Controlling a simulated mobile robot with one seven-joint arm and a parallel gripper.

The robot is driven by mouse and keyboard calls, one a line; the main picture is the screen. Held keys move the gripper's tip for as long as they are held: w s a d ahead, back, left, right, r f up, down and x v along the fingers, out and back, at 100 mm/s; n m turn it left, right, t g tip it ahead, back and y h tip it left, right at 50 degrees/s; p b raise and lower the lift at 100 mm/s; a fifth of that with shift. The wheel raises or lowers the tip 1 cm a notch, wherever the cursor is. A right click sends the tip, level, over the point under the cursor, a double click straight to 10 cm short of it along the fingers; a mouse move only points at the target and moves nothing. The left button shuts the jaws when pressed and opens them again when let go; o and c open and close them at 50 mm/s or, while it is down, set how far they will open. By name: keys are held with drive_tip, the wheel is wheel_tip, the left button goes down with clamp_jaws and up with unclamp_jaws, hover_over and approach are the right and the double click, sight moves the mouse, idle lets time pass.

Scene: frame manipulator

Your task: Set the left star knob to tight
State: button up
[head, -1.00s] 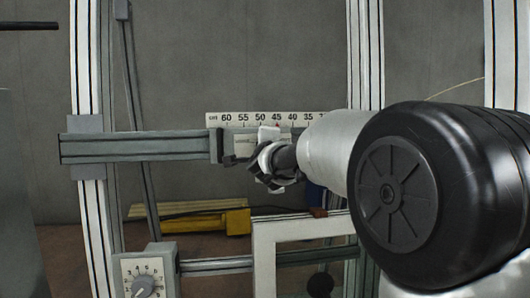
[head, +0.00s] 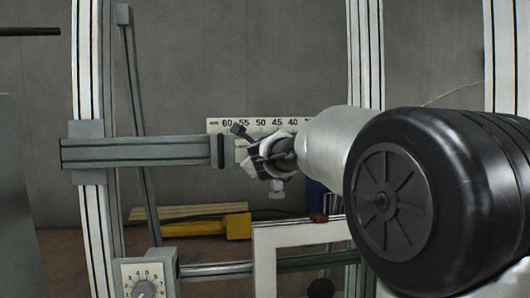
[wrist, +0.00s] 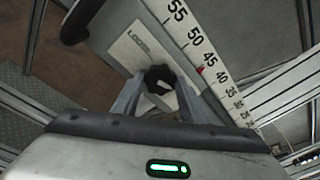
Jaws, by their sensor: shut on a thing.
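A black star knob (wrist: 160,78) sits on a grey carriage plate (wrist: 112,22) in the wrist view. My gripper (wrist: 160,92) has one finger on each side of the knob and is shut on it. A pale label (wrist: 141,43) with small lettering lies beside the knob; I cannot read it surely. In the head view my gripper (head: 258,160) is at the carriage on the horizontal rail (head: 140,152), and it hides the knob there. I cannot tell from these frames how tight the knob is.
A centimetre scale (head: 225,125) runs along the rail, with a red mark near 45 in the wrist view. An upright post (head: 86,90) stands at the left. Below are a dial box (head: 165,256), a white frame (head: 264,262) and a yellow block (head: 238,224).

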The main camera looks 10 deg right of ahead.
drive_tip(key=shift+m, duration=0.3)
drive_tip(key=o, duration=1)
drive_tip(key=shift+o, duration=0.2)
drive_tip(key=s+a+r+p, duration=0.2)
drive_tip(key=s, duration=1.5)
drive_tip(key=shift+r, duration=0.35)
drive_tip(key=shift+a, duration=0.1)
